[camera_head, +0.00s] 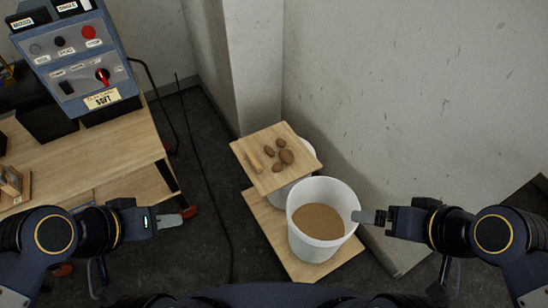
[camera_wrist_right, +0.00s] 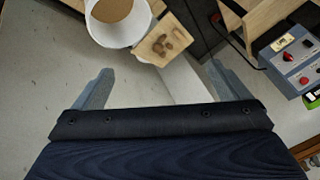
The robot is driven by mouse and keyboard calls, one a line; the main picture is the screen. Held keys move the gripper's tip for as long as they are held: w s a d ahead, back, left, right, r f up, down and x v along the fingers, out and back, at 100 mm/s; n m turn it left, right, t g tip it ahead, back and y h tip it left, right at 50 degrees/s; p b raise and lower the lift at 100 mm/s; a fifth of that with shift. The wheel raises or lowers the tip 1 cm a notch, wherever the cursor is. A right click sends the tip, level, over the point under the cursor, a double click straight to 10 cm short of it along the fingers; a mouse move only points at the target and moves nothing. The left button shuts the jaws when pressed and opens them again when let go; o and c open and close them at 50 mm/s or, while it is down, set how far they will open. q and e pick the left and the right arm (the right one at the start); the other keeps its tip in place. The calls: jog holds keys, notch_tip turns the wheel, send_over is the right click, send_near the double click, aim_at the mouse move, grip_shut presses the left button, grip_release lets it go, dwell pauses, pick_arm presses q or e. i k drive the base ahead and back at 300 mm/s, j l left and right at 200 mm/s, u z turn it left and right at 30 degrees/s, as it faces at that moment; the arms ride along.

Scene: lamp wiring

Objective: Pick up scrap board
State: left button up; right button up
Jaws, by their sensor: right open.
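A light wooden board (camera_head: 242,151) lies tilted in the picture over a white bucket, mostly hidden below it. Several brown lumps (camera_head: 286,157) and a small wooden stick (camera_head: 253,161) lie on it. It also shows in the right wrist view (camera_wrist_right: 149,46). I cannot tell whether this or the lower board (camera_head: 265,222) is the scrap board. My right gripper (camera_head: 368,217) is open and empty, right of the front bucket; its spread fingers show in the wrist view (camera_wrist_right: 158,68). My left gripper (camera_head: 172,221) points right, apart from the boards; its fingers are seen edge-on.
A white bucket (camera_head: 345,196) filled with brown grainy material stands in front, on the lower board. A wooden workbench (camera_head: 110,150) with a blue control box (camera_head: 75,60) is at left. Walls stand behind and right. Dark floor with a cable lies between bench and boards.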

aim_at(273, 158)
jog(key=j, duration=0.45)
jog(key=i+j+u, duration=0.1)
jog(key=j, duration=0.3)
jog(key=i+j, duration=0.3)
jog(key=i+j+u, duration=0.15)
jog(key=i, duration=0.4)
jog(key=j, duration=0.1)
